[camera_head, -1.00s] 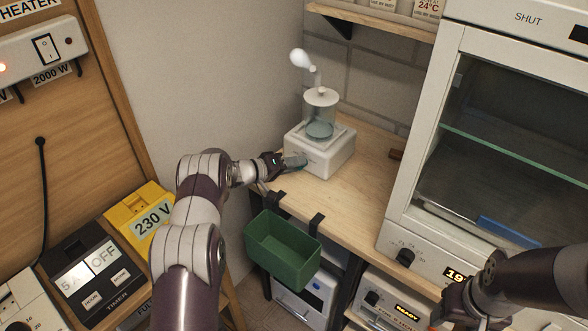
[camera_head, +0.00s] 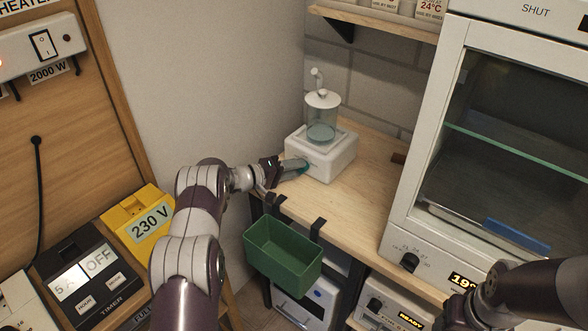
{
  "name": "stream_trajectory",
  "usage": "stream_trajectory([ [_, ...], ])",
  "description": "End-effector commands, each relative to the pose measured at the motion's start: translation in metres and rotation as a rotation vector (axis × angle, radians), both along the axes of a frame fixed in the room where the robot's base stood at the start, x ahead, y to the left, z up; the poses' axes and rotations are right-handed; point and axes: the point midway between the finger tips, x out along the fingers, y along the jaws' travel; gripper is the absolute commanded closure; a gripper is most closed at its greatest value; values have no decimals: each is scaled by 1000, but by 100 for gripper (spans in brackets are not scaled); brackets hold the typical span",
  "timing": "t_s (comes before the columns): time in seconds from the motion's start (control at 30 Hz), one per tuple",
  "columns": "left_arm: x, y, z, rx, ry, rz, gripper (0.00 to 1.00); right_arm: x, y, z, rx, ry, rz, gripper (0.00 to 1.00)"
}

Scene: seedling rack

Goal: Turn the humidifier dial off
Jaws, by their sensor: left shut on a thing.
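The humidifier (camera_head: 328,163) is a white box with a clear water tank (camera_head: 322,120) and a white spout on top. It stands on the wooden bench against the back wall. No mist shows at the spout. My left gripper (camera_head: 297,167) reaches in from the left and is shut at the front left face of the humidifier. Its fingers hide the dial, so I cannot see the dial's setting. My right gripper (camera_head: 450,318) is low at the right, in front of the lower appliances, and its fingers are not clear.
A green bin (camera_head: 283,262) hangs on the front edge of the bench (camera_head: 350,200). A large cabinet (camera_head: 423,235) with a glass door stands at the right. A yellow 230 V box (camera_head: 140,218) and a black timer (camera_head: 88,275) are at the left. A shelf (camera_head: 370,18) is above.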

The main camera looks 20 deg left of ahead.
Motion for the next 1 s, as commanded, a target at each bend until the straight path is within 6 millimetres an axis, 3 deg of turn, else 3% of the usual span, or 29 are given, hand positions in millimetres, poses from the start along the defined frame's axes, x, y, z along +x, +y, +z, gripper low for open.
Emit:
stream_trajectory([
  [0.03, 0, 0, 0, -1, 0, 2, 96, 0, 0, 0, 0, 0, 0, 40],
  [0.07, 0, 0, 0, -1, 0, 2, 56, 0, 0, 0, 0, 0, 0, 40],
  [0.1, 0, 0, 0, -1, 0, 1, 43, 0, 0, 0, 0, 0, 0, 40],
  [0.13, 0, 0, 0, -1, 0, 1, 40, 0, 0, 0, 0, 0, 0, 40],
  [0.43, -2, 3, 1, 1, 0, 2, 40, 0, 0, -1, 0, 0, 0, 40],
  [0.8, -48, 48, 12, 0, 0, 3, 40, 0, 0, -7, 0, 0, 0, 40],
  [1.0, -53, 52, 14, 0, 0, 0, 40, 0, 0, -7, 0, 0, 0, 40],
])
